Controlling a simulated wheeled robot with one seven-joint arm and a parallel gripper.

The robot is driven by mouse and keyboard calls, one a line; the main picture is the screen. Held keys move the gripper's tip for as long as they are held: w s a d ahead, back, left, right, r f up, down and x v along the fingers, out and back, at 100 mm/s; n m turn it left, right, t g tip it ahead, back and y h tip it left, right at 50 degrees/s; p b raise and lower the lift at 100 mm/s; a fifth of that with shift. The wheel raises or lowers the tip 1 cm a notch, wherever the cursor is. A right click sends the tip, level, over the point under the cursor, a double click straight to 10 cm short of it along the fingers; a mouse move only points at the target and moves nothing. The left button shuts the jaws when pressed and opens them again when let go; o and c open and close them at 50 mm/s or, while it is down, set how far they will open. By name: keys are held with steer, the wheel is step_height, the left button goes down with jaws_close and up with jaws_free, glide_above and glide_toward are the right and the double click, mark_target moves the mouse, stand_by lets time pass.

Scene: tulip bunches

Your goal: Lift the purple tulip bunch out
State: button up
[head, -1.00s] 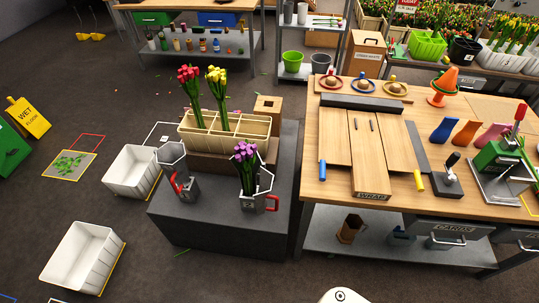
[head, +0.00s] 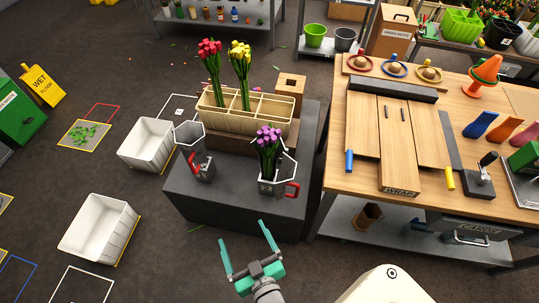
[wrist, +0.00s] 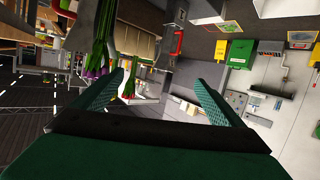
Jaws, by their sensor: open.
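The purple tulip bunch (head: 268,146) stands upright in a grey metal pot (head: 284,174) with a red handle, at the front right of a dark grey block. My gripper (head: 248,247) is open and empty, in front of the block and short of the pot in the head view. In the wrist view the two teal fingers (wrist: 160,90) are spread with nothing held between them. Green stems with purple heads (wrist: 97,62) show beyond the left finger there. A red tulip bunch (head: 209,60) and a yellow one (head: 240,66) stand in the cream divided box (head: 218,117) behind.
A second grey pot (head: 195,152) with a red handle stands empty-looking at left on the block (head: 235,207). The wooden workbench (head: 335,175) is close on the right. White bins (head: 100,228) sit on the floor at left.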

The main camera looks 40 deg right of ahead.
steer(key=w+d+r+m+g+h, duration=0.1)
steer(key=w+d+r+m+h, duration=0.15)
steer(key=w+d, duration=0.75)
steer(key=m+g+h, duration=0.2)
glide_toward(269, 141)
step_height(269, 141, down, 3)
steer(key=w+d, duration=0.2)
steer(key=shift+y, duration=0.25)
steer(key=x, duration=0.9)
steer(key=shift+w+d, duration=0.1)
steer(key=shift+w, duration=0.2)
steer(key=shift+w+d+f, duration=0.2)
steer(key=shift+w+f, duration=0.1)
steer(key=shift+w, duration=0.1)
